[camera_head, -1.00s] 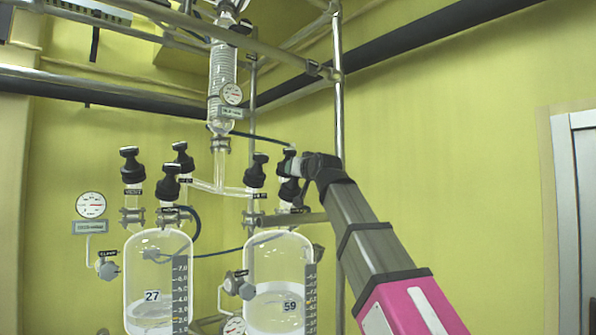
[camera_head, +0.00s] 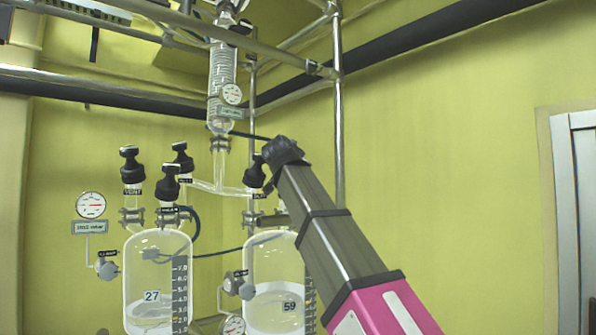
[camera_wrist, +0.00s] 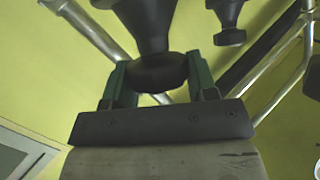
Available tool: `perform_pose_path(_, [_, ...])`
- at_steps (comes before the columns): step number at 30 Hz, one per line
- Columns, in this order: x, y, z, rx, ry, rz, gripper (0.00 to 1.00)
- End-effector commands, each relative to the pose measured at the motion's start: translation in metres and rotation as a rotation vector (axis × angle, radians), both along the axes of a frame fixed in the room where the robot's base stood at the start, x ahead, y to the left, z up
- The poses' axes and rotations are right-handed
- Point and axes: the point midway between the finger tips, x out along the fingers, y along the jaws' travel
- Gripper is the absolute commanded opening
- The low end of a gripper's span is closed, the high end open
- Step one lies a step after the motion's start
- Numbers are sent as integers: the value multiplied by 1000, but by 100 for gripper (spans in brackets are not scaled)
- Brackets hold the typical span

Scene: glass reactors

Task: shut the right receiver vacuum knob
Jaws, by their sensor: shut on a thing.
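The right receiver (camera_head: 262,262), marked 59, is a glass vessel with black knobs on its top. Its left black knob (camera_head: 255,172) shows just left of my arm's end. Its other top knob is hidden behind my arm in the head view. In the wrist view my gripper (camera_wrist: 158,76) has its two green fingers shut on a black knob (camera_wrist: 150,25), one on each side of its wide round end. A second black knob (camera_wrist: 229,22) stands apart to the right. I cannot read the label of the held knob.
The left receiver (camera_head: 150,262), marked 27, has several black knobs above it. A glass condenser (camera_head: 222,80) hangs above the middle. A vertical metal pole (camera_head: 339,130) stands close to the right of my arm's end.

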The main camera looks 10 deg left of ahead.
Motion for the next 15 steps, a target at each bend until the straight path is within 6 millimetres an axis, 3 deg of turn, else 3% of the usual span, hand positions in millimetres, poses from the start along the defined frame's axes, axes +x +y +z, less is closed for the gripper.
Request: perform_pose_path(15, [1, 2, 0, 130, 152, -335, 29])
